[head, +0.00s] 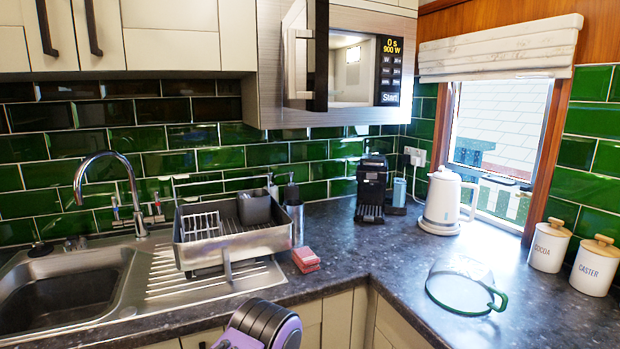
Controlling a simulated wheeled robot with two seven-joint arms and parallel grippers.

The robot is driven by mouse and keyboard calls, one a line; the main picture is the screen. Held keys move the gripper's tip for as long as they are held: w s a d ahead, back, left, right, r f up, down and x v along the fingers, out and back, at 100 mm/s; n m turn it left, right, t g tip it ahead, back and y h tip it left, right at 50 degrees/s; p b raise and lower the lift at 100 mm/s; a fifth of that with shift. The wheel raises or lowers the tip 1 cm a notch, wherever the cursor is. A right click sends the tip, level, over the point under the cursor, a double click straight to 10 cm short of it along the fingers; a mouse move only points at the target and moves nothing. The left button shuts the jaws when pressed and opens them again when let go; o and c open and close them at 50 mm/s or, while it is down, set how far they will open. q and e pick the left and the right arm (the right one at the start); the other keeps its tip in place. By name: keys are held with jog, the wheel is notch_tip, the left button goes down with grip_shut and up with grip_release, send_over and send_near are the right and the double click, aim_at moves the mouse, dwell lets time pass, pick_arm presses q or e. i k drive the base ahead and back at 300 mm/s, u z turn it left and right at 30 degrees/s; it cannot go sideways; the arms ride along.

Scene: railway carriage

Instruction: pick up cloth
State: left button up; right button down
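The cloth (305,259) is a small folded pile of red and pink fabric in the head view. It lies on the dark stone-look counter (340,270), close to the counter's front edge and just right of the metal sink drainer. Nothing covers it. A black and purple rounded part, which looks like a piece of my own arm, rises at the bottom middle, below and left of the cloth and apart from it in the picture. No gripper fingers show, so neither gripper is in view.
A dish rack (232,243) stands left of the cloth, with a steel sink (65,290) beyond. Behind are a soap bottle (291,190), coffee machine (371,188) and white kettle (441,201). A green-handled glass vessel (462,284) sits right. The microwave (352,70) is open overhead.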

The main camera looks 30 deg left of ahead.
aim_at(304, 258)
jog(key=z, duration=0.05)
jog(key=k, duration=0.45)
jog(key=u, duration=1)
jog(key=i, duration=0.85)
jog(key=u, duration=0.7)
